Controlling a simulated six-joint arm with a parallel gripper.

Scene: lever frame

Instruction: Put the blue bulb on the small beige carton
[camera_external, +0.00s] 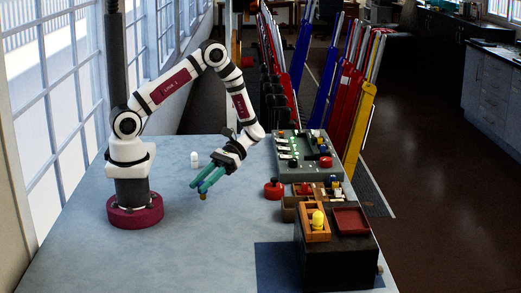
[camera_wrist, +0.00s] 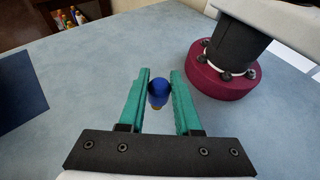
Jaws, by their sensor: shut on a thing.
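My gripper (camera_external: 207,184) is low over the table's middle, its teal fingers angled down and to the left. In the wrist view, my gripper (camera_wrist: 159,86) is shut on the blue bulb (camera_wrist: 158,91), which sits between the fingertips with its metal base towards me. In the external view only the bulb's brownish base (camera_external: 203,197) shows below the fingers; whether it touches the table I cannot tell. I cannot clearly make out a small beige carton in either view.
A dark block (camera_external: 335,262) at front right bears an orange tray (camera_external: 307,235) with a yellow bulb (camera_external: 318,220) and a red tray (camera_external: 350,220). Behind stand a red button (camera_external: 274,190) and a control panel (camera_external: 310,172). A small white object (camera_external: 194,159) stands behind my gripper.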

